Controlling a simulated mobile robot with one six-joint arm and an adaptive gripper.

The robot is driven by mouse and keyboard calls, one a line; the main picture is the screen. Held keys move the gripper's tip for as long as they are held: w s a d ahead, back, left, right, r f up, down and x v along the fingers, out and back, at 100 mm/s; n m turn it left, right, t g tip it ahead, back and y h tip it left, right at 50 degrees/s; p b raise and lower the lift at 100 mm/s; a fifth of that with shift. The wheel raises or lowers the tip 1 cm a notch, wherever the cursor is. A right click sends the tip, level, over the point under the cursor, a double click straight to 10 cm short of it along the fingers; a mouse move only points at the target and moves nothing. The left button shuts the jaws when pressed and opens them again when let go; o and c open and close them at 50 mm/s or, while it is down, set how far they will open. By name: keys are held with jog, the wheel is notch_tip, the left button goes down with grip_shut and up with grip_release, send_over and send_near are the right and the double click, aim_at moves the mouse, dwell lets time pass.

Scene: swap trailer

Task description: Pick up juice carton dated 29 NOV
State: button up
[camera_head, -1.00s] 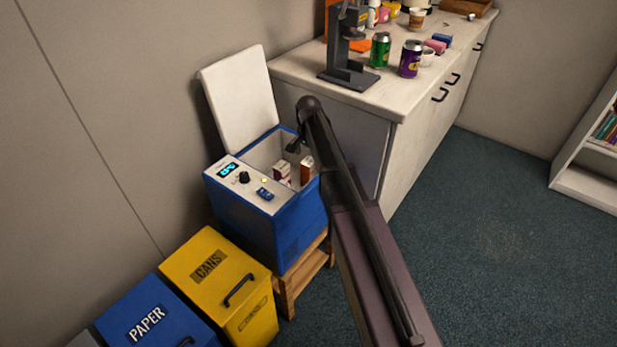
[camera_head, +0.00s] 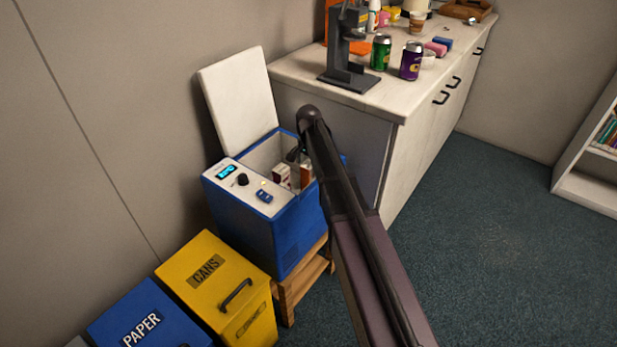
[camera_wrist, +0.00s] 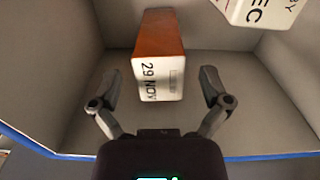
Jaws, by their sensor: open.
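In the wrist view, the juice carton dated 29 NOV (camera_wrist: 158,78) has a white end with the date and a brown-orange side. It stands inside the blue cool box (camera_head: 262,232), whose lid is open. My gripper (camera_wrist: 160,88) is open, with one finger on each side of the carton's dated end. I see gaps between the fingers and the carton. In the head view the carton (camera_head: 306,174) shows as a small orange-brown piece, and my arm hides most of the gripper.
A second white carton (camera_wrist: 256,10), its label ending in EC, is at the upper right of the box in the wrist view. The box walls are close around. A counter (camera_head: 400,110) with cans stands behind, and yellow (camera_head: 222,285) and blue (camera_head: 150,318) bins stand at the front left.

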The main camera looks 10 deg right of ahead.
grip_shut()
jog(key=shift+r, duration=0.15)
notch_tip(320, 180, up, 18)
jog(key=p, duration=1.8)
dwell(0.4)
